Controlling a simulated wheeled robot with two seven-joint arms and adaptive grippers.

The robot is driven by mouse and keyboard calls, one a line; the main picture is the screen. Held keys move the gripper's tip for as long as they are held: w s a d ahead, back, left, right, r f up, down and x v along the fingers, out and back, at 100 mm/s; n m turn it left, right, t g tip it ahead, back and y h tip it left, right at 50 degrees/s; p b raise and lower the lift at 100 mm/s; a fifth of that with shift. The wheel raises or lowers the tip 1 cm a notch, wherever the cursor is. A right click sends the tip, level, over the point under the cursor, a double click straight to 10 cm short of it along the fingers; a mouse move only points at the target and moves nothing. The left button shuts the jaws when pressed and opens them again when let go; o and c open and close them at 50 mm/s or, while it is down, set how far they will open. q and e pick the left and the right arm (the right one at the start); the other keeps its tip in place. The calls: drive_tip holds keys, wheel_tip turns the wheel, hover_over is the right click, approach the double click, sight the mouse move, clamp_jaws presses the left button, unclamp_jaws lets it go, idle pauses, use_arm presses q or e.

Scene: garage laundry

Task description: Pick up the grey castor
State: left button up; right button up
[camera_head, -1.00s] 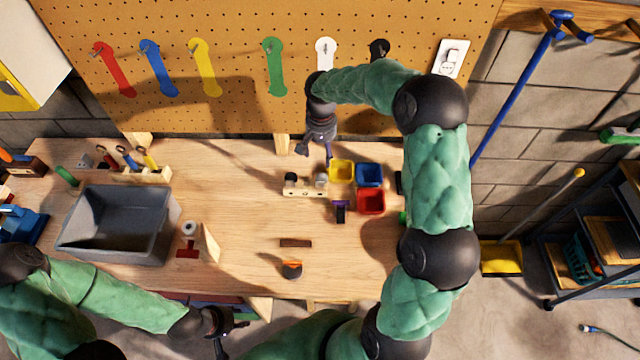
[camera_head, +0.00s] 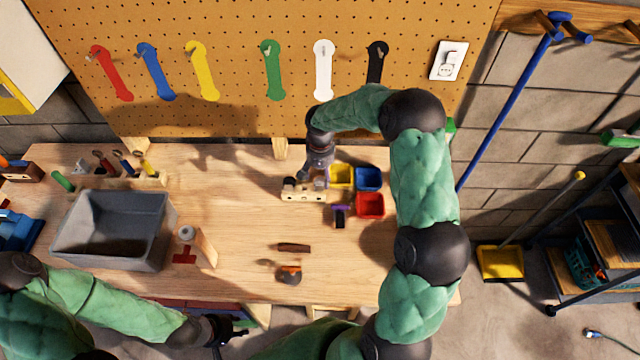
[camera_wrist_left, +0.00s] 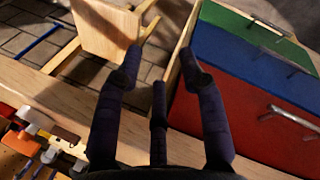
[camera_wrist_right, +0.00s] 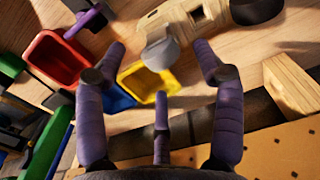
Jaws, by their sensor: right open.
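The grey castor (camera_wrist_right: 161,50) sits at one end of a wooden block (camera_wrist_right: 198,12) in the right wrist view. A dark castor (camera_wrist_right: 256,8) is at the block's other end. In the head view the block (camera_head: 303,195) lies on the bench, with the dark castor (camera_head: 288,184) at its left; my gripper partly hides the right end. My right gripper (camera_head: 309,177) is open above the block, and in its wrist view the grey castor shows between the spread fingers, apparently not gripped. My left gripper (camera_head: 234,329) is open and empty by the bench's front edge.
Yellow (camera_head: 341,175), blue (camera_head: 369,179) and red (camera_head: 370,205) bins stand right of the block. A small purple-topped item (camera_head: 340,215) stands in front. A grey crate (camera_head: 112,265) is at left. The pegboard (camera_head: 230,110) rises behind. The bench between crate and block is mostly clear.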

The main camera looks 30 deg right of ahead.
sight(320, 187)
wheel_tip(320, 187, down, 3)
drive_tip(key=shift+r, duration=0.1)
drive_tip(key=c, duration=1.4)
drive_tip(key=shift+r, duration=0.2)
